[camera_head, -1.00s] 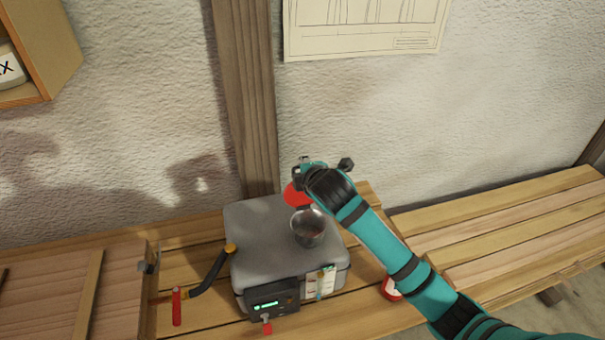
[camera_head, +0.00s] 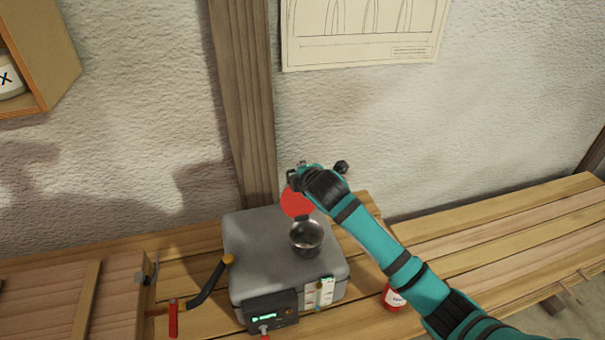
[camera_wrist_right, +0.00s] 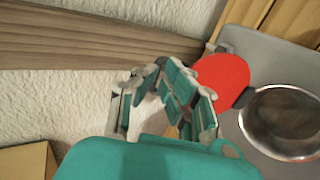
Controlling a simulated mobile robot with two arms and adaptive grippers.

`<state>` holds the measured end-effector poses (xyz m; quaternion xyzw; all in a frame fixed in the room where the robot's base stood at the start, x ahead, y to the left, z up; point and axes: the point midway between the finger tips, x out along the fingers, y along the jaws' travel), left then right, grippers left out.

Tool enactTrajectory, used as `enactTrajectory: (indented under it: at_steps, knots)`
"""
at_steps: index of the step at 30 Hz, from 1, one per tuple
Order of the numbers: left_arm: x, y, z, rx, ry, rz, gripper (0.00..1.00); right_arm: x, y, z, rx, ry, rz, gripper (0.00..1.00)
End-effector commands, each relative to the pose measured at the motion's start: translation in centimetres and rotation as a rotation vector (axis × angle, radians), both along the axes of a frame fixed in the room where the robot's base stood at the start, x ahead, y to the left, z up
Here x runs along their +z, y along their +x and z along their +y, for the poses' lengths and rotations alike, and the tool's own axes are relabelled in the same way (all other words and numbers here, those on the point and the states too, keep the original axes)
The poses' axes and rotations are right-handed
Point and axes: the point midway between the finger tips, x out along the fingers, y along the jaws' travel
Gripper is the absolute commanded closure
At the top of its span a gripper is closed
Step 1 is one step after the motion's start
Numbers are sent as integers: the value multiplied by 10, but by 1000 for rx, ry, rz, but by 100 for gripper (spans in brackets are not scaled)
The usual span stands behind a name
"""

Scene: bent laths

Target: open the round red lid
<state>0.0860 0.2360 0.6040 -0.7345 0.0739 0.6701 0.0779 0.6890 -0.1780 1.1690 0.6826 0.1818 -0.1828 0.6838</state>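The round red lid (camera_head: 296,202) stands raised at the far edge of an open metal pot (camera_head: 306,240), its face towards the head camera. The pot is set in the top of a grey box (camera_head: 254,235). My right gripper (camera_head: 298,175) is at the lid's upper edge, which it partly hides. In the right wrist view the lid (camera_wrist_right: 222,80) lies against the outer side of one finger of the right gripper (camera_wrist_right: 160,68). The fingertips come together there, with nothing seen between them. The pot's inside (camera_wrist_right: 285,120) shows uncovered. My left gripper is not in view.
A black display unit (camera_head: 270,312) sits at the box's front. A red-and-white can (camera_head: 393,297) stands close to my right arm. A black bent handle (camera_head: 212,277) is left of the box. The wall and a wooden post (camera_head: 243,110) are close behind.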

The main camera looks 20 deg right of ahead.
Motion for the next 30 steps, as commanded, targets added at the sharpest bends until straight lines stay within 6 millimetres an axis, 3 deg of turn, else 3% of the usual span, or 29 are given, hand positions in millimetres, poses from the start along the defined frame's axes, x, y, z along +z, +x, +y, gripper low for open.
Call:
enactTrajectory:
  at_steps: [1, 9, 19, 30]
  knots:
    - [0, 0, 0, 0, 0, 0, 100, 0, 0, 0, 0, 0, 0, 85]
    - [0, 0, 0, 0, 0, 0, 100, 0, 0, 0, 1, 0, 0, 50]
    - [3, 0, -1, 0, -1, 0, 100, 3, -4, 1, 2, 1, -1, 50]
    - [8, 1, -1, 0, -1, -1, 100, 24, -42, 1, 2, 0, -2, 50]
